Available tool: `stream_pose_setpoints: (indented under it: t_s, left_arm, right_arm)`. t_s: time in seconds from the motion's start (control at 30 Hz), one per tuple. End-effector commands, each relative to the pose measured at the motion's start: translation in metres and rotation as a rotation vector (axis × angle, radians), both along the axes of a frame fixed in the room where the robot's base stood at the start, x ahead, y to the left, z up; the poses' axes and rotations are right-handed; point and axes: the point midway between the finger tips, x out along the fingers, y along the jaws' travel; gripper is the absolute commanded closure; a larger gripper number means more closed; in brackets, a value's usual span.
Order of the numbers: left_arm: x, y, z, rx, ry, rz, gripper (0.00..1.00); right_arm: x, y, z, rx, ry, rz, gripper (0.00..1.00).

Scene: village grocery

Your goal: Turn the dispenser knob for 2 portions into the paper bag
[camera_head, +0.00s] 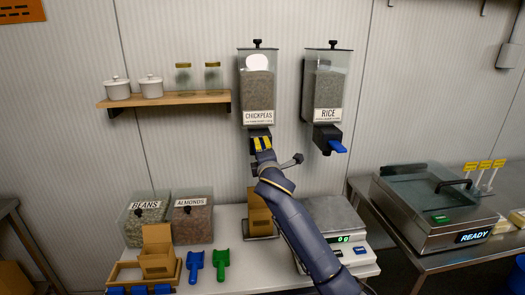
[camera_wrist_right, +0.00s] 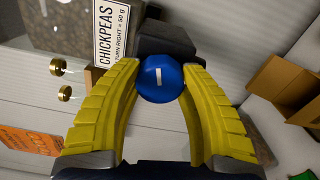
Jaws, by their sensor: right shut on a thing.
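The chickpeas dispenser (camera_head: 257,85) hangs on the wall. Its label in the right wrist view reads "TURN RIGHT = 50 g". In the head view the gripper hides the knob. A brown paper bag (camera_head: 259,214) stands below the dispenser, partly behind my right arm. Its open top shows in the right wrist view (camera_wrist_right: 283,88); its contents cannot be seen. My left gripper is out of view.
A rice dispenser (camera_head: 326,90) with a blue knob hangs to the right. A scale (camera_head: 335,232) reading 0 stands beside my right arm. Blue and green scoops (camera_head: 221,262), an open brown box (camera_head: 158,264) and bins of beans (camera_head: 146,222) and almonds stand left.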

Motion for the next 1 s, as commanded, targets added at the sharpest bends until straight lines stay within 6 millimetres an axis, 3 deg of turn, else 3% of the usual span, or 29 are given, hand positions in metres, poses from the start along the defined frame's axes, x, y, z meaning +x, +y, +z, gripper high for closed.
stream_pose_setpoints:
  t_s: [0.4,1.0]
  left_arm:
    - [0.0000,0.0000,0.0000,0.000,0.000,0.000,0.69]
    - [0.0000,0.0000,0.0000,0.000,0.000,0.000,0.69]
  right_arm:
    - [0.0003,-0.0005,0.0002,0.255,0.032,-0.001,0.89]
    - [0.0004,-0.0011,0.0000,0.330,0.041,-0.002,0.89]
